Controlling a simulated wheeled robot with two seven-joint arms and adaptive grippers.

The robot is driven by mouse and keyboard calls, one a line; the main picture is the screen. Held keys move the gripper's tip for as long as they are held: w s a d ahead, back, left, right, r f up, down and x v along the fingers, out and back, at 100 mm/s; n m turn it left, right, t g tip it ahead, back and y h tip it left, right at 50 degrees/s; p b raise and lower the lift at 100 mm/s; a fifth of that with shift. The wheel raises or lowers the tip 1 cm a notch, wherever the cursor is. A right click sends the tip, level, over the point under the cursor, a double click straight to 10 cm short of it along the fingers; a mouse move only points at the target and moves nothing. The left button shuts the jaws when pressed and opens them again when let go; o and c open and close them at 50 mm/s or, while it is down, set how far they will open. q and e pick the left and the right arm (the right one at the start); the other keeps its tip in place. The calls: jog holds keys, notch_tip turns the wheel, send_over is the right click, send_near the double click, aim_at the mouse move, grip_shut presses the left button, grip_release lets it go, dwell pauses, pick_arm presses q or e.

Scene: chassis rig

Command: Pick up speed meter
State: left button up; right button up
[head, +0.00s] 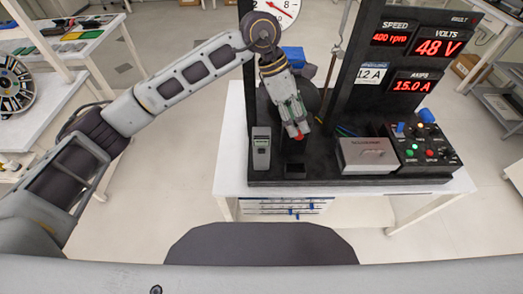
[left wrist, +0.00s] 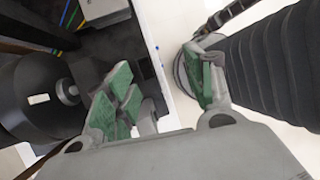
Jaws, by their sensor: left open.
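The speed meter, which looks to be the grey handheld device with a small display (head: 261,148), stands upright at the front left of the black rig (head: 330,181). My left gripper (head: 295,122) hangs over the rig, to the right of the meter and apart from it. Its green-padded fingers (left wrist: 158,82) are spread in the left wrist view, with nothing between them. I cannot make out the meter in the left wrist view. My right gripper is not in view.
A dark cylindrical motor (left wrist: 35,100) lies close to the left gripper. A grey box (head: 367,155) and a control panel with knobs (head: 425,145) are on the right. Upright panels carry a dial (head: 276,10) and red displays (head: 436,47). The white table's front edge (head: 335,190) is clear.

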aim_at(262, 130)
pick_arm(q)
jog(key=w+a+r+t+y, duration=0.1)
jog(key=w+a+t+y, duration=0.1)
jog(key=w+a+y, duration=0.3)
jog(key=a, duration=0.4)
jog(key=shift+r, duration=0.2)
jog(key=shift+a+f, duration=0.1)
jog(key=shift+f, duration=0.05)
jog(key=shift+f+p, duration=0.65)
jog(key=shift+f, duration=3.55)
jog(key=shift+f+p, duration=0.4)
jog(key=shift+f, duration=0.35)
jog(key=shift+d+f+p, duration=0.15)
jog(key=shift+f+p, duration=0.15)
jog(key=shift+f, duration=0.65)
jog(key=shift+d+f+p, duration=0.1)
jog(key=shift+f+p, duration=0.15)
jog(key=shift+f, duration=0.65)
jog(key=shift+c, duration=0.2)
